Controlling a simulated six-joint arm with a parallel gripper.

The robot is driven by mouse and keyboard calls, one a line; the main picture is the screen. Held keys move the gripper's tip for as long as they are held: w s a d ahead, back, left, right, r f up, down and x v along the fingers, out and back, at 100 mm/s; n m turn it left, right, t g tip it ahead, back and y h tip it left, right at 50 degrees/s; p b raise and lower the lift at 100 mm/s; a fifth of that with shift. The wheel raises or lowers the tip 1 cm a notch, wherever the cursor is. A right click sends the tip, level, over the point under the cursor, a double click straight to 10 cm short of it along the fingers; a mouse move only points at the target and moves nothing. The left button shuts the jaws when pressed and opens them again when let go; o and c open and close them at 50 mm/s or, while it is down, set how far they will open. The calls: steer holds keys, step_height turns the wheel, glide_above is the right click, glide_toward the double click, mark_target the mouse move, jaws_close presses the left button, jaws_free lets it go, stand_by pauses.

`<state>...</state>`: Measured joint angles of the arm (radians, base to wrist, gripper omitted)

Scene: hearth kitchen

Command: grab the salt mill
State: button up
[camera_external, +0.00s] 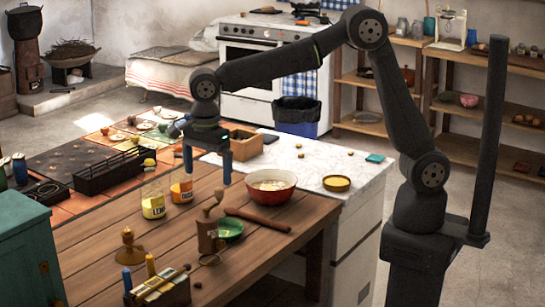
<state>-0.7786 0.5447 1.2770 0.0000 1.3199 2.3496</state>
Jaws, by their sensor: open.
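My gripper (207,179) is open and points down above the wooden table, with its two blue fingers apart and nothing visible between them. I cannot tell for sure which thing is the salt mill. A brown wooden upright piece (207,236) with a narrower top stands on the table below my gripper, beside a green bowl (231,229). A golden-brown turned piece (130,250) with a knob and a wide foot stands farther front left. Both are apart from my gripper and look mill-like.
A lemon jar (153,207) and an orange-labelled jar (181,191) stand behind the brown piece. A red bowl (285,190) and a rolling pin (257,220) lie to the right. Bare planks show at left.

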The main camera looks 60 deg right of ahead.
steer(key=shift+c, duration=0.4)
steer(key=c, duration=0.4)
step_height(320, 180, up, 5)
steer(key=m, duration=0.2)
glide_above(206, 208)
step_height(206, 208, down, 12)
steer(key=shift+w+a+r, duration=0.1)
steer(key=shift+a, duration=0.05)
steer(key=shift+f, duration=2.65)
